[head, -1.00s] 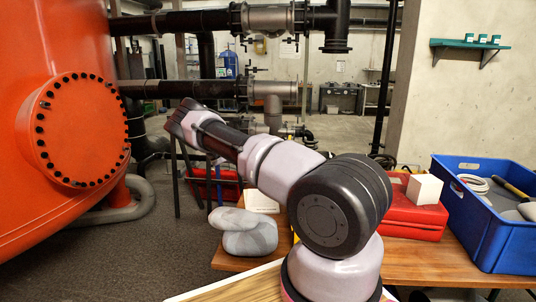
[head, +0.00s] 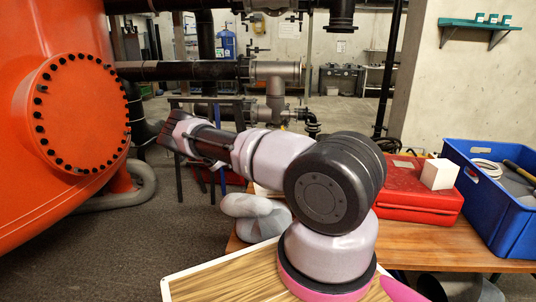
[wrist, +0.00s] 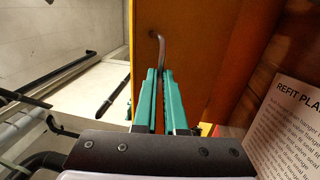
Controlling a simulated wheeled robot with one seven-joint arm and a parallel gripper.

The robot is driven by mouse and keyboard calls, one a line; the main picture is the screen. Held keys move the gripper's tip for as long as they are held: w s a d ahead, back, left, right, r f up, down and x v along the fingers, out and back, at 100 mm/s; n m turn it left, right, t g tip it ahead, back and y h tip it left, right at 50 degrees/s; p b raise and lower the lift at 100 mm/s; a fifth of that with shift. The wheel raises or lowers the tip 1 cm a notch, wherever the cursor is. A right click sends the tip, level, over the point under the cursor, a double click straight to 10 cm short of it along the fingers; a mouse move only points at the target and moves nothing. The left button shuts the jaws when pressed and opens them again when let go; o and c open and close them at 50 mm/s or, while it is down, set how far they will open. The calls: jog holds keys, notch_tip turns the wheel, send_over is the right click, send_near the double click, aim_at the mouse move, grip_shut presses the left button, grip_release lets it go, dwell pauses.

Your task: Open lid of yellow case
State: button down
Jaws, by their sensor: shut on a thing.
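My gripper (wrist: 159,75) shows in the wrist view, with its two teal fingers closed around the end of a thin grey bent handle (wrist: 161,46). The handle comes out of a hole in a broad orange-yellow panel (wrist: 200,50), which looks like the lid of the yellow case. The panel fills the middle of the wrist view, and its angle to the case cannot be told. In the head view the case and my gripper's fingers are hidden behind my arm.
A printed sheet (wrist: 290,125) lies right of the panel. In the head view, a red case (head: 412,190) with a white block (head: 439,174) on it and a blue crate (head: 510,215) stand on the wooden table (head: 430,242). Grey stones (head: 255,215) lie left. An orange tank (head: 55,60) stands far left.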

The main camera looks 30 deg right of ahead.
jog(key=c, duration=1)
grip_release()
jog(key=shift+o, duration=0.2)
jog(key=shift+a, duration=0.1)
jog(key=v, duration=1)
jog(key=shift+w+a, duration=0.25)
jog(key=shift+f, duration=0.1)
jog(key=shift+c, duration=0.3)
